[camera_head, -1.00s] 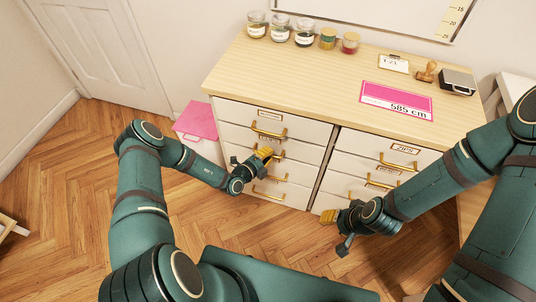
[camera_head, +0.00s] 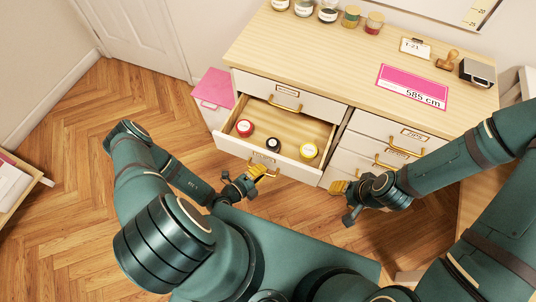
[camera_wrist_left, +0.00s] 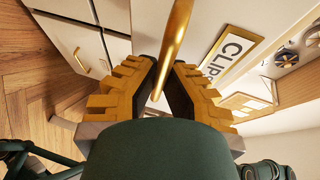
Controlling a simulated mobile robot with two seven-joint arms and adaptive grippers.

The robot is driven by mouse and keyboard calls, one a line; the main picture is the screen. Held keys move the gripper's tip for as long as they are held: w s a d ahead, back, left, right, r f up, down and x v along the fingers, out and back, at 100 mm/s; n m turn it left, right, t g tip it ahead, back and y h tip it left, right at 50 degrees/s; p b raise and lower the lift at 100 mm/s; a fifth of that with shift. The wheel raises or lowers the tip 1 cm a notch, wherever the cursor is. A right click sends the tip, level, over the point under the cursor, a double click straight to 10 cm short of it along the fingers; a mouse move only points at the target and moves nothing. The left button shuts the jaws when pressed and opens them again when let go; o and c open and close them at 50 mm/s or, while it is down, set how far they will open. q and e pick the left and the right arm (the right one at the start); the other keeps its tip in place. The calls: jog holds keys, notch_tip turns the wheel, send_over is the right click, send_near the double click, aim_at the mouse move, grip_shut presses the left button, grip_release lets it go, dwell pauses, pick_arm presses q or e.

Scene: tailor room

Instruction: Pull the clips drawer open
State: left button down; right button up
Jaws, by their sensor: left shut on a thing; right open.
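The clips drawer (camera_head: 230,144), the second in the left column of the cabinet, stands pulled out with its inside showing. My left gripper (camera_head: 259,171) is at the drawer's front. In the left wrist view its yellow fingers (camera_wrist_left: 161,88) are shut on the gold drawer handle (camera_wrist_left: 178,38), beside a label (camera_wrist_left: 232,50) reading "CLIP", its end hard to read. My right gripper (camera_head: 338,187) is open and empty, in front of the right column.
The drawer (camera_head: 284,93) above is closed, as are the right column's drawers (camera_head: 390,140). Jars (camera_head: 328,10), a pink card (camera_head: 413,86) and a stamp (camera_head: 448,60) stand or lie on the cabinet top. A pink box (camera_head: 213,92) is left of the cabinet. Wooden floor is clear at left.

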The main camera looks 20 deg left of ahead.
pick_arm(q)
jog(key=shift+s, duration=1.95)
jog(key=c, duration=1)
grip_release()
jog(key=shift+c, duration=0.2)
jog(key=v, duration=1.2)
jog(key=shift+r, duration=0.1)
